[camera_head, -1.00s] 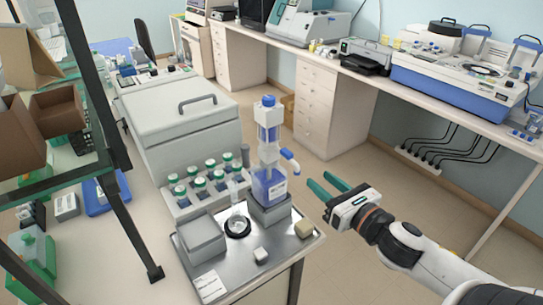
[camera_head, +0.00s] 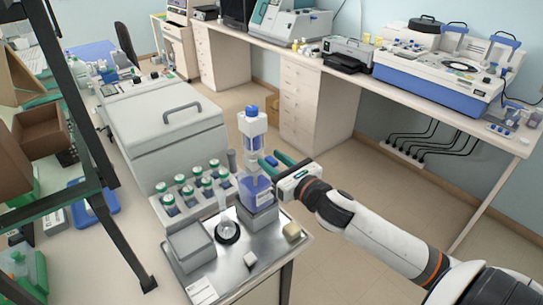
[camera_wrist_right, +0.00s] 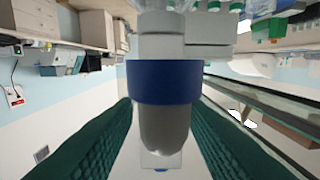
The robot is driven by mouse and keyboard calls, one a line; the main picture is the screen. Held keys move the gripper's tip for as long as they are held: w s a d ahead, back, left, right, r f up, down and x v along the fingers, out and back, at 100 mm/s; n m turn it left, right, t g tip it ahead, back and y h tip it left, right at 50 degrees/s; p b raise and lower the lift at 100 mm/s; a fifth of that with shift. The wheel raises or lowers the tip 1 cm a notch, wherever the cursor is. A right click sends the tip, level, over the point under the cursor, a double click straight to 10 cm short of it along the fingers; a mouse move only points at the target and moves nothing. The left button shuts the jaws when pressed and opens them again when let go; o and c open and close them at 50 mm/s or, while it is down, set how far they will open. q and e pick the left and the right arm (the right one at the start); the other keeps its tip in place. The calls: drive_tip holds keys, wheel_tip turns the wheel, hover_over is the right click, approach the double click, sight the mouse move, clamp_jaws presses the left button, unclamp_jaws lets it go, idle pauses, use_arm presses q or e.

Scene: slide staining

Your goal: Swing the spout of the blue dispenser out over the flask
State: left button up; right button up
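The blue dispenser (camera_head: 250,185) stands upright on a grey block at the back right of the steel tray. Its spout (camera_head: 271,160) sticks out to the right, away from the flask. A small clear flask (camera_head: 227,231) sits in a dark ring on the tray, front left of the dispenser. My right gripper (camera_head: 275,157) is at the spout with its green fingers apart. In the right wrist view, the spout's blue collar and grey tip (camera_wrist_right: 165,82) lie between the two fingers, with gaps visible on both sides. My left gripper is out of view.
A black shelf frame (camera_head: 110,215) rises at left. Floor space is open at right.

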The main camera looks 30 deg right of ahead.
drive_tip(key=shift+w+a, duration=0.15)
drive_tip(key=shift+w, duration=0.35)
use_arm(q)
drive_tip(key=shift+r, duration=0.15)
use_arm(e)
clamp_jaws()
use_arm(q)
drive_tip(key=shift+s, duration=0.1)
use_arm(e)
drive_tip(key=shift+a+h, duration=0.1)
drive_tip(key=shift+h, duration=0.2)
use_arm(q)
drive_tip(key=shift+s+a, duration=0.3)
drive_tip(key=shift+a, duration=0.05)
